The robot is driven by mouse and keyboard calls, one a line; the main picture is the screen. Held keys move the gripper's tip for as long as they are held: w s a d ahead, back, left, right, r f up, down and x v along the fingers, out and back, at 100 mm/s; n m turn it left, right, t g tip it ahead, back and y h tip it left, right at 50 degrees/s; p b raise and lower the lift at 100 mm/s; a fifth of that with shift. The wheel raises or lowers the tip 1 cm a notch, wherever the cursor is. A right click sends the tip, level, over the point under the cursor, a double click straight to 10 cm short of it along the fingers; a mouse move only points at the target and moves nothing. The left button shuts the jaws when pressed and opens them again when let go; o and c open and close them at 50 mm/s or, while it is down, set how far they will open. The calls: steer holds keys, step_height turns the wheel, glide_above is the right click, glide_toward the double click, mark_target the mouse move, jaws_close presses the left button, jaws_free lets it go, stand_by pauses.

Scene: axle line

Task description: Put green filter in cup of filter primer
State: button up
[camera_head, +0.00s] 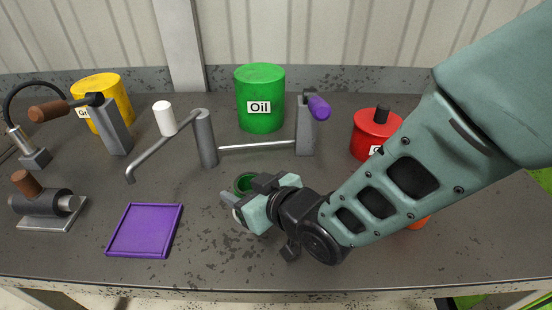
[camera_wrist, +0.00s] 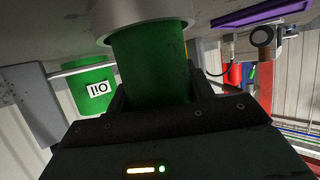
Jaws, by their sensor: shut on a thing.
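The green filter (camera_wrist: 150,65) is a green cylinder held between the jaws of my gripper (camera_wrist: 150,98). In the head view the filter's dark hollow top (camera_head: 244,181) shows just behind my gripper (camera_head: 246,192), and the rest is hidden by the jaws. In the wrist view, which is upside down, a wider pale grey collar (camera_wrist: 150,22) surrounds the filter's table-side end. I cannot tell whether this collar is the cup of the filter primer or part of the filter. A grey post with a purple handle (camera_head: 319,107) and a horizontal pipe (camera_head: 256,146) stands behind my gripper.
A green oil can (camera_head: 260,85), a red can (camera_head: 371,139) and a yellow can (camera_head: 108,92) stand at the back. A white-handled crank post (camera_head: 204,140) is left of my gripper. A purple tray (camera_head: 145,230) lies front left. The bench front centre (camera_head: 215,262) is clear.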

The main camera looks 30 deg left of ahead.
steer(key=shift+f, duration=0.1)
steer(key=o, duration=1.2)
steer(key=shift+r, duration=0.2)
steer(key=b+v, duration=0.2)
steer(key=v, duration=1)
steer(key=shift+f, duration=0.1)
